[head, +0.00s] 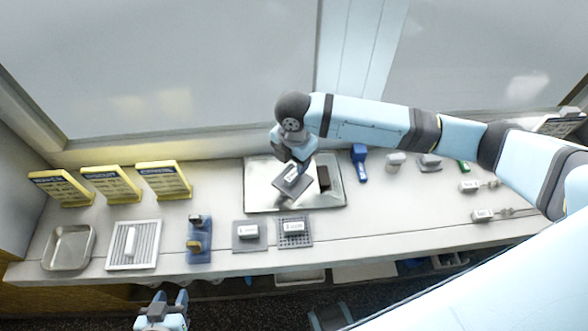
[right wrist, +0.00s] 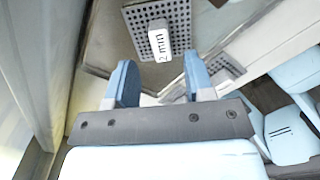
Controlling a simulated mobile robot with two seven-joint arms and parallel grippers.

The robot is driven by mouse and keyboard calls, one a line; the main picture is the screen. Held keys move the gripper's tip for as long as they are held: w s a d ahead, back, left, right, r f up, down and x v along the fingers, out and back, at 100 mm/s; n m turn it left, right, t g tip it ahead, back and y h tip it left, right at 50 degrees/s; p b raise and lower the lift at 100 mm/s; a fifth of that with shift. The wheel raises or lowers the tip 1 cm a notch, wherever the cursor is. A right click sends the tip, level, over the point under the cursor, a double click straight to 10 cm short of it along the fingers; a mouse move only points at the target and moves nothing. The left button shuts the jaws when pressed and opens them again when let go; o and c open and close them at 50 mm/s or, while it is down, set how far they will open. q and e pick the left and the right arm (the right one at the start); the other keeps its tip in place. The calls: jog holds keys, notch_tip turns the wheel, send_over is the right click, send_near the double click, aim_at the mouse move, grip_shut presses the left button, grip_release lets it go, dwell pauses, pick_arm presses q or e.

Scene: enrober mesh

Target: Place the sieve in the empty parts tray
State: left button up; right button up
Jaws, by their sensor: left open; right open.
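A perforated sieve plate (head: 291,183) with a white block handle lies tilted over the large metal tray at the back centre. In the right wrist view, the sieve (right wrist: 140,38) has a handle labelled "2 mm" (right wrist: 160,42). My right gripper (head: 296,165) is open just above it; its fingers (right wrist: 162,84) are apart and short of the handle, with nothing between them. An empty shallow metal tray (head: 50,262) stands at the far left of the bench. My left gripper (head: 168,300) is open and empty at the bottom left, in front of the bench.
The large metal tray (head: 262,203) also holds a dark brown block (head: 323,177). In front are two labelled plates (head: 238,247) (head: 304,242), a blue fixture (head: 199,254) and a slatted grille (head: 115,262). Yellow signs (head: 164,181) stand behind; tools and cups lie right.

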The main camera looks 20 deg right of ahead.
aim_at(294, 173)
pick_arm(q)
jog(key=shift+f, duration=0.15)
pick_arm(e)
notch_tip(294, 173, up, 6)
jog(key=shift+r, duration=0.2)
dwell(0.4)
